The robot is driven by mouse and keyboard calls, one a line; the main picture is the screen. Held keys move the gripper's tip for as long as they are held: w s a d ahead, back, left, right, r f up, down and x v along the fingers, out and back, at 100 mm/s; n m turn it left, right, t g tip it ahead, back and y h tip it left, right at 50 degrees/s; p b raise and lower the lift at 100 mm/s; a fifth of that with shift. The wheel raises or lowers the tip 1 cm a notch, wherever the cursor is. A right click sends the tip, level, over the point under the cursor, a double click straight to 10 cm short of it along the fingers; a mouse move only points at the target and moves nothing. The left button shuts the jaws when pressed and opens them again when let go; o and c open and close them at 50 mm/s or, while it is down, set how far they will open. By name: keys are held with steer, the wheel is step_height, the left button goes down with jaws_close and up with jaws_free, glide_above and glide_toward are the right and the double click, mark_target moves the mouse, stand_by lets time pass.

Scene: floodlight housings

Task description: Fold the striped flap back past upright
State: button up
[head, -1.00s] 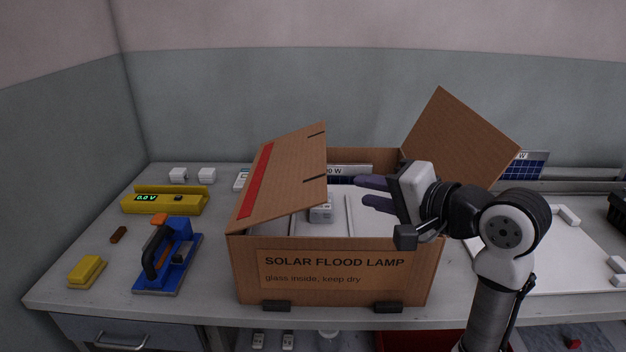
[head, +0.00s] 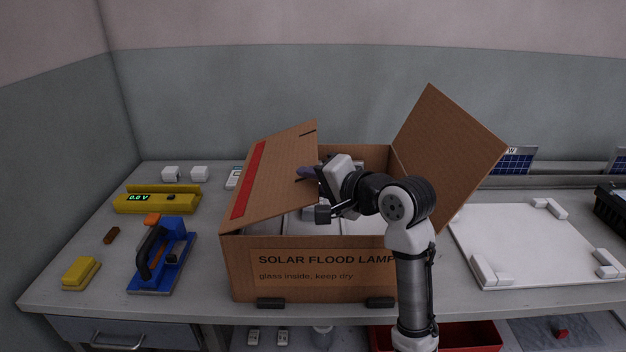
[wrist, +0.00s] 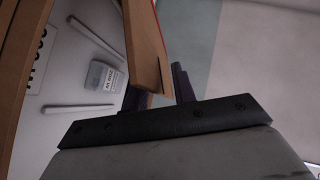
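The striped flap (head: 275,172) is the left flap of the cardboard box (head: 275,283). It has a red stripe (head: 251,181) and leans inward over the box's left part, short of upright. My gripper (head: 306,175) is at the flap's free right edge. In the head view one dark finger shows above the flap, and the other is hidden. In the wrist view the flap (wrist: 145,45) reaches between the two fingers of my gripper (wrist: 157,82), with a gap to the right finger. The fingers are apart; contact with the flap cannot be made out.
The box's right flap (head: 446,160) stands open, leaning outward beside my arm. Left of the box are a yellow meter (head: 158,202), a blue clamp tool (head: 162,265) and a yellow block (head: 81,273). A white board (head: 530,245) lies right.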

steer(key=shift+c, duration=0.5)
jaws_close()
stand_by(0.8)
